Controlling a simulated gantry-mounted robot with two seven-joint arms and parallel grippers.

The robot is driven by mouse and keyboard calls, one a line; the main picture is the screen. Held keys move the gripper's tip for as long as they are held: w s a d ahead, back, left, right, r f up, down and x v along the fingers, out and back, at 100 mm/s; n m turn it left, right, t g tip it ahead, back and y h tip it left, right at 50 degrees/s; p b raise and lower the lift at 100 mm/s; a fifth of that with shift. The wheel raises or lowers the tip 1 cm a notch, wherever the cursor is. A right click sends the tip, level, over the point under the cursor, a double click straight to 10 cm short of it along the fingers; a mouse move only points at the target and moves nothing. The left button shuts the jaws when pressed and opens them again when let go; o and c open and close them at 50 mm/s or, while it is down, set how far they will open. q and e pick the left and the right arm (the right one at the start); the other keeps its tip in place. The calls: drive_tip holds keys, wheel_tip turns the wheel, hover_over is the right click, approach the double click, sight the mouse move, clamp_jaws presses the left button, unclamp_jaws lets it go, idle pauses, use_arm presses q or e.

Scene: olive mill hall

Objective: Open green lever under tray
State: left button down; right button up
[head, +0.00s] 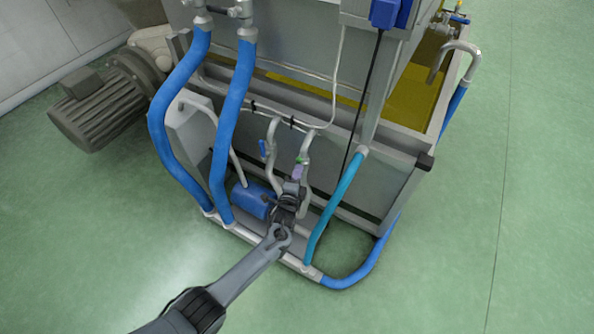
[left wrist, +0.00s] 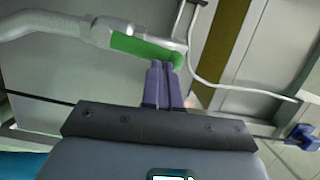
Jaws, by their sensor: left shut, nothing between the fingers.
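The green lever (left wrist: 146,47) lies along a grey pipe valve in the left wrist view. In the head view only a small bit of the green lever (head: 301,160) shows, just above my gripper. My left gripper (head: 297,172) has its purple fingers pointing up at the lever. In the left wrist view the fingers of my left gripper (left wrist: 162,68) are shut with nothing between them. Their tips are just below the right part of the lever; I cannot tell whether they touch it. The steel tray (head: 345,125) is above the pipes. My right gripper is not in view.
A blue-handled valve (head: 263,148) sits on the pipe left of the green one. Blue hoses (head: 232,130) and a teal hose (head: 335,205) flank the space. A blue pump (head: 253,200) is below. A grey motor (head: 105,105) stands left. Green floor is free in front.

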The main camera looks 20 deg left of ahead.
use_arm(q)
drive_tip(key=s+d+p, duration=0.3)
drive_tip(key=s+p, duration=0.2)
drive_tip(key=s, duration=0.7)
drive_tip(key=shift+d+f+p, duration=0.35)
drive_tip(key=shift+f+p, duration=0.05)
drive_tip(key=shift+f, duration=0.05)
drive_tip(key=shift+a, duration=0.1)
